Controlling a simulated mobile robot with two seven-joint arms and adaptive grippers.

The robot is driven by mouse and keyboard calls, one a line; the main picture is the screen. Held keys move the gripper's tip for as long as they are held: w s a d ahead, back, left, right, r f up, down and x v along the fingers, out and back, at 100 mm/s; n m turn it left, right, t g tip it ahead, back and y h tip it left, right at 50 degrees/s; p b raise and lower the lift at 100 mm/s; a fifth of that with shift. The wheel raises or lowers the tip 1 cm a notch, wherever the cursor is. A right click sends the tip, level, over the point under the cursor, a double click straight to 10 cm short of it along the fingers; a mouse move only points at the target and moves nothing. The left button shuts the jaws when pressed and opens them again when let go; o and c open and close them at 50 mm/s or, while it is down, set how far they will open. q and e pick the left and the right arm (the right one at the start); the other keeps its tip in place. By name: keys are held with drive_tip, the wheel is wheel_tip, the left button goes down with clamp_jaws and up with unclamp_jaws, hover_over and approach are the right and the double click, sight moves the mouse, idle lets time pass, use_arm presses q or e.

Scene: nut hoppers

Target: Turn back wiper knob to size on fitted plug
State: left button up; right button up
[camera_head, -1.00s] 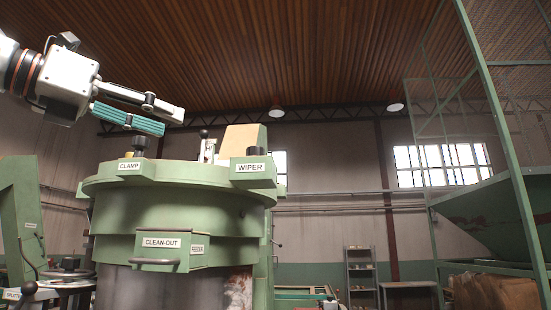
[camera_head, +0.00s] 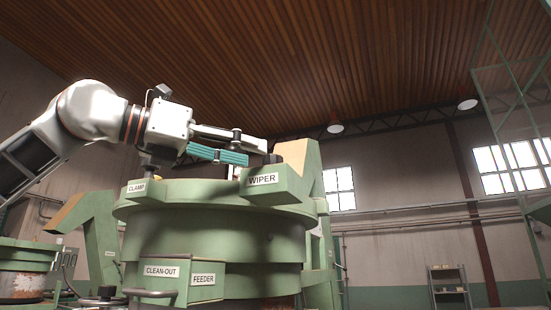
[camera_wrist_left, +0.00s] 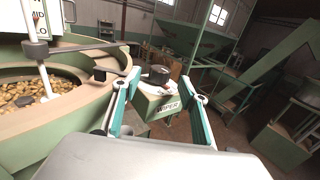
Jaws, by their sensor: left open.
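The wiper knob (camera_wrist_left: 158,74) is a dark round knob on top of the green block labelled WIPER (camera_wrist_left: 165,105). The block also shows in the head view (camera_head: 270,185), where the dark knob (camera_head: 272,159) is partly seen just past the fingertips. My left gripper (camera_head: 252,150) is open, reaching in from the left above the hopper. In the left wrist view its teal-padded fingers (camera_wrist_left: 158,84) stand apart, one on each side of the knob in the picture. Contact cannot be told. I cannot make out the fitted plug. My right gripper is not in view.
The round green hopper (camera_head: 215,235) carries CLAMP, CLEAN-OUT and FEEDER labels. In the left wrist view nuts (camera_wrist_left: 45,90) lie in its bowl, beside a white post (camera_wrist_left: 38,60) and a dark bar. Green chutes and machines stand beyond, with open floor between.

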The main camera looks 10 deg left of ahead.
sight(264, 157)
use_arm(q)
drive_tip(key=shift+p+x, duration=0.65)
drive_tip(key=shift+x, duration=2.4)
clamp_jaws()
